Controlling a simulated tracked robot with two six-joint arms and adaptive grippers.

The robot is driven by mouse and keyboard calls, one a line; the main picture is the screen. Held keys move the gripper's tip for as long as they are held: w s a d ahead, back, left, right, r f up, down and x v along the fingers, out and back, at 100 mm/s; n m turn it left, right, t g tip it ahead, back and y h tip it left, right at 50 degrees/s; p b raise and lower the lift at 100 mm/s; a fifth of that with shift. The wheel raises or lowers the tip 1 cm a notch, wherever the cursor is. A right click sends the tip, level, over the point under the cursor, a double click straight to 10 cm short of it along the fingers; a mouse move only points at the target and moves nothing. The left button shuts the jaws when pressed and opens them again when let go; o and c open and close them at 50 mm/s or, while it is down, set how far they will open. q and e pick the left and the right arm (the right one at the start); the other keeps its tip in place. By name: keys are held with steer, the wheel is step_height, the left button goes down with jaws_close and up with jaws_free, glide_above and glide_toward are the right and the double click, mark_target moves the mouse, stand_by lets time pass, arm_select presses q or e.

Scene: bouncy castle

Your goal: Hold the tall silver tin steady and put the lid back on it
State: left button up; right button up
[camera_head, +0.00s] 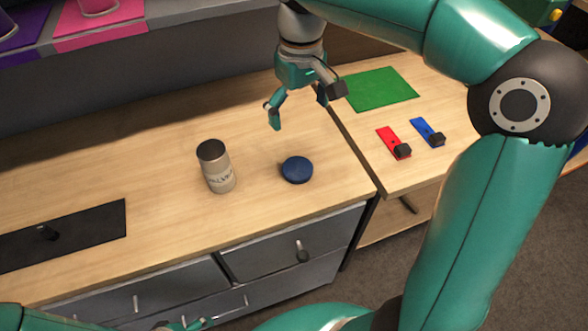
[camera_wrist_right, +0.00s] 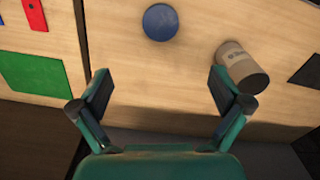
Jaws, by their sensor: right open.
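The tall silver tin (camera_head: 218,175) stands upright on the wooden worktop, with lettering on its side and a dark top. It also shows in the wrist view (camera_wrist_right: 238,63). A round blue lid (camera_head: 297,170) lies flat on the worktop to the right of the tin, apart from it; the wrist view shows it too (camera_wrist_right: 160,22). My right gripper (camera_head: 303,106) is open and empty, above the worktop beyond the lid; its spread fingers also show in the wrist view (camera_wrist_right: 159,82). My left gripper (camera_head: 190,324) only partly shows at the bottom edge; its jaw state is unclear.
A black mat (camera_head: 85,228) with a small dark knob lies at the left. A green mat (camera_head: 380,89), a red plate (camera_head: 388,138) and a blue plate (camera_head: 424,128) lie on the right-hand worktop. Drawers (camera_head: 285,245) are below the front edge. Worktop around tin and lid is clear.

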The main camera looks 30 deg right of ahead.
steer(key=shift+s+r, duration=0.1)
steer(key=shift+s, duration=0.1)
glide_above(297, 167)
steer(key=f, duration=1.1)
steer(key=shift+s+d+f+b, duration=0.1)
steer(key=shift+s+f+b, duration=0.1)
steer(key=shift+s+b, duration=0.15)
steer(key=shift+w+f, duration=0.1)
steer(key=shift+f, duration=0.05)
steer(key=shift+w+f, duration=0.2)
steer(key=shift+f, duration=2.4)
steer(key=c, duration=0.8)
